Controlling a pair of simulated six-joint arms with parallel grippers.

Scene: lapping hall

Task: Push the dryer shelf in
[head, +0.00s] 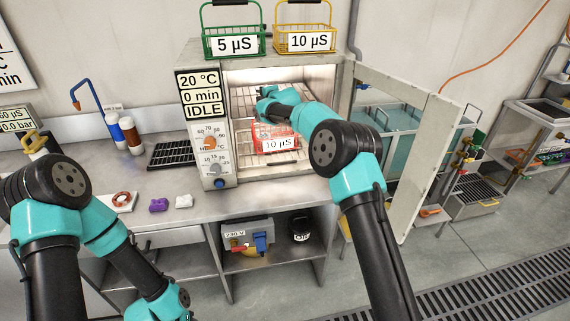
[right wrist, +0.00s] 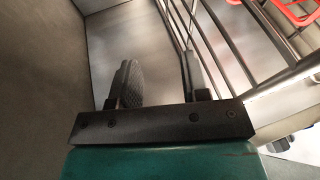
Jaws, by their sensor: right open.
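The dryer (head: 201,125) stands on the bench with its door (head: 415,140) swung open to the right. Inside are wire shelves: an upper one (head: 240,96) and a lower one (head: 236,157). A red basket (head: 264,129) labelled 10 µS sits in the lower part, partly behind my right arm. My right arm reaches into the dryer opening. In the right wrist view my right gripper (right wrist: 163,85) is open with nothing clearly gripped. Shelf rods (right wrist: 288,74) run close on its right; contact is unclear. My left arm is at the lower left, its gripper out of view.
A green basket (head: 233,44) labelled 5 µS and a yellow basket (head: 303,41) labelled 10 µS stand on top of the dryer. A black rack (head: 172,154), bottles (head: 130,135) and small purple (head: 158,205) and white pieces (head: 184,201) are on the bench to the left.

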